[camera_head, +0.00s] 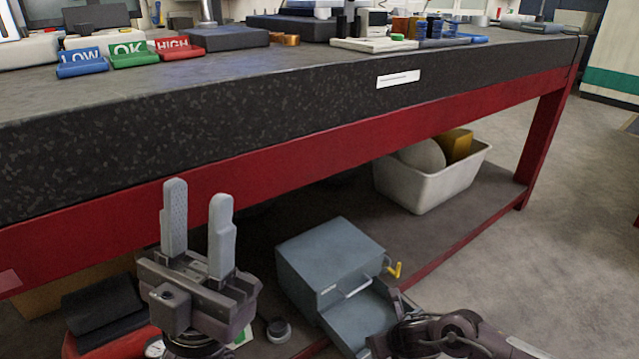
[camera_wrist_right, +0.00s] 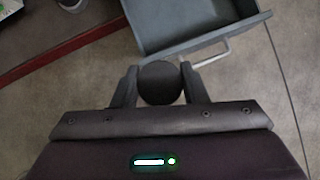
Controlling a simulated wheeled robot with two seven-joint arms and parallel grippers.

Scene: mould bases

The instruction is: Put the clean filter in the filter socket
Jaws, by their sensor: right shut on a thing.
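My right gripper (camera_wrist_right: 160,84) is shut on a dark round thing (camera_wrist_right: 160,83), held between its two fingers in the right wrist view. I see its round face and cannot tell for sure whether it is the clean filter. In the head view my right arm comes in at the bottom right, and its fingers are not clear. A blue-grey box (camera_head: 330,262) stands below the bench, with its drawer (camera_head: 357,318) pulled out; the drawer (camera_wrist_right: 190,28) lies just ahead of the right gripper. My left gripper (camera_head: 198,195) is open and empty, pointing up. I cannot make out the filter socket.
A small round dark-topped part (camera_head: 278,329) lies left of the box. A white bin (camera_head: 440,183) stands on the lower shelf. The bench (camera_head: 300,110) with its red frame runs above. A yellow crank (camera_head: 395,270) sticks out of the box. Open floor lies at right.

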